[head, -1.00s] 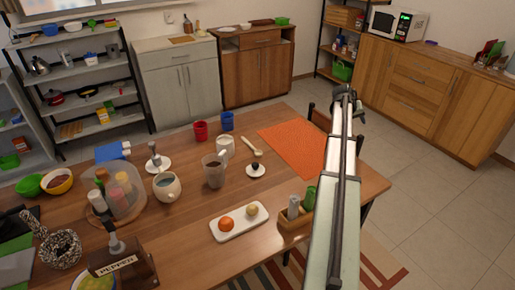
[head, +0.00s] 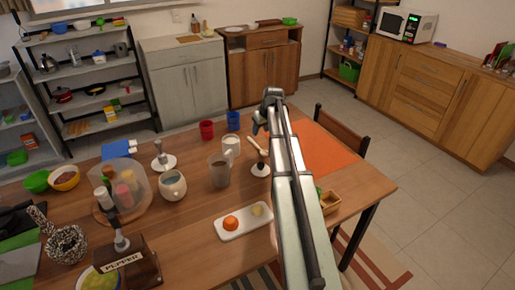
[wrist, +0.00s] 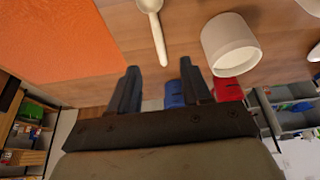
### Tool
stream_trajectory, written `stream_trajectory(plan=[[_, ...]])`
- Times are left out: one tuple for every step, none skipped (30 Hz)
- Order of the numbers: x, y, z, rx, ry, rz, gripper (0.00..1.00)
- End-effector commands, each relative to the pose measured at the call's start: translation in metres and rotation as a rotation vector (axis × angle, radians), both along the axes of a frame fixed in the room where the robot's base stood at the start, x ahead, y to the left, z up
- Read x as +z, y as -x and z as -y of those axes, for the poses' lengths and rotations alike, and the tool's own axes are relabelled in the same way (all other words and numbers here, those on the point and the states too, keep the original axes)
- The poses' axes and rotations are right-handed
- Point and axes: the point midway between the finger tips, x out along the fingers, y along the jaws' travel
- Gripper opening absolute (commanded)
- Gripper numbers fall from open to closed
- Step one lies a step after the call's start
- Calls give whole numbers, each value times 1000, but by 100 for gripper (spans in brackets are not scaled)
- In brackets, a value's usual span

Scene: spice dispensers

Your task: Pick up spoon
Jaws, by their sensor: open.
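The spoon (head: 257,145) is cream-coloured and lies on the wooden table, between the white mug and the orange mat, partly hidden by my arm in the head view. In the wrist view the spoon (wrist: 157,30) shows near the top, its bowl cut by the upper edge and its handle pointing down towards the jaws. My gripper (wrist: 160,68) is open and empty, its two dark fingers apart from the spoon. In the head view my gripper (head: 259,124) is over the table near the spoon, its fingertips small and hard to make out.
A white mug (head: 231,147) stands close beside the spoon; it also shows in the wrist view (wrist: 230,45). A dark-topped holder on a saucer (head: 260,170) and a glass pitcher (head: 219,172) are near. The orange mat (head: 330,150) is bare.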

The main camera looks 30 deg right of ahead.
Motion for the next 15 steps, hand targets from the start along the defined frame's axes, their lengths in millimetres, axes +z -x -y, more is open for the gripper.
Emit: stream_trajectory(plan=[[-10,-5,0,0,0,-1,48],[-15,-7,0,0,0,-2,48],[-21,-10,0,-1,0,-2,48],[-25,-12,0,-1,0,-2,48],[-30,-13,0,-1,1,-1,48],[-36,-16,0,-1,1,-1,48],[-39,-17,0,-1,1,-2,48],[-43,-19,0,-1,1,-2,48],[-46,-20,0,-1,1,-1,48],[-48,-21,0,-2,1,0,48],[-50,-22,0,-2,1,0,48],[-53,-23,0,-3,1,0,48],[-54,-23,0,-3,1,0,48],[-55,-23,0,-3,1,0,48],[-56,-24,0,-3,1,0,48]])
